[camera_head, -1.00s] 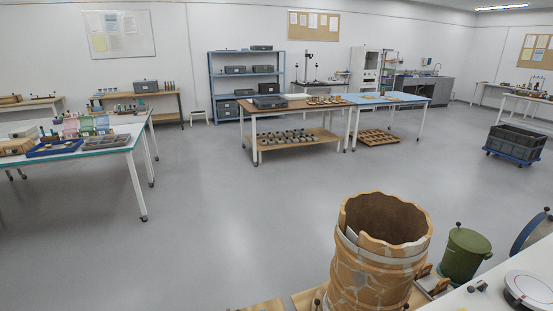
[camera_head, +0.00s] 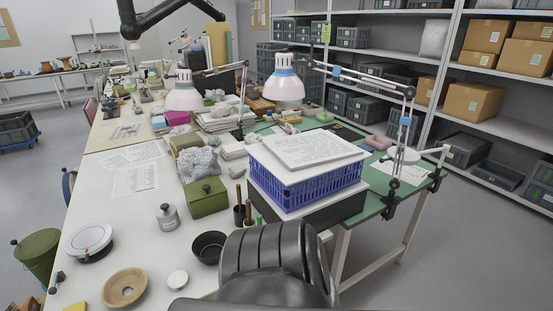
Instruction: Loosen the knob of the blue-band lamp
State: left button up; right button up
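The blue-band lamp (camera_head: 284,92) has a white shade with a blue band near its top. It hangs over the back of the cluttered workbench. Its jointed arm (camera_head: 362,78) runs right, with blue pieces on it, and bends down to a dark clamp (camera_head: 391,207) at the bench's right edge. The knob is too small to tell apart at the clamp or joints. Another lamp (camera_head: 183,95) with a white shade and no clear blue band hangs to its left. Neither of my grippers is in view. A black ribbed part of my own arm fills the bottom middle.
A blue crate (camera_head: 306,184) with a white board (camera_head: 305,149) on top stands left of the clamp. Shelves (camera_head: 450,98) stand behind. Floor right of the bench is clear.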

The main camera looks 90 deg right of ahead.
aim_at(396, 199)
jog(key=z, duration=2.55)
